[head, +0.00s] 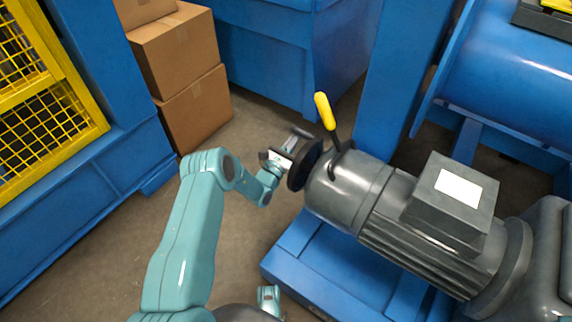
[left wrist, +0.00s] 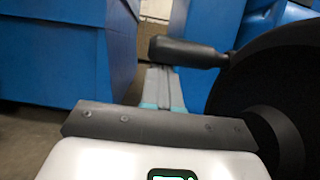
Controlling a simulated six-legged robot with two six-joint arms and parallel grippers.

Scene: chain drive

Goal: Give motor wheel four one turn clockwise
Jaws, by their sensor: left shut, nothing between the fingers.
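The motor wheel is a black disc (head: 304,165) on the left end of a grey motor (head: 375,200). I cannot read a number on it. In the left wrist view the wheel (left wrist: 270,85) fills the right side, and its black crank handle (left wrist: 188,52) sticks out to the left. My left gripper (head: 287,150) is beside the wheel's outer face, shut and empty. In the left wrist view its closed fingers (left wrist: 162,90) reach up to just under the handle; I cannot tell whether they touch it.
A lever with a yellow grip (head: 325,111) rises behind the wheel. The motor stands on a blue base (head: 300,250). Cardboard boxes (head: 195,108) are stacked at the back left, and a yellow mesh guard (head: 45,90) is at the left. Floor left of the wheel is clear.

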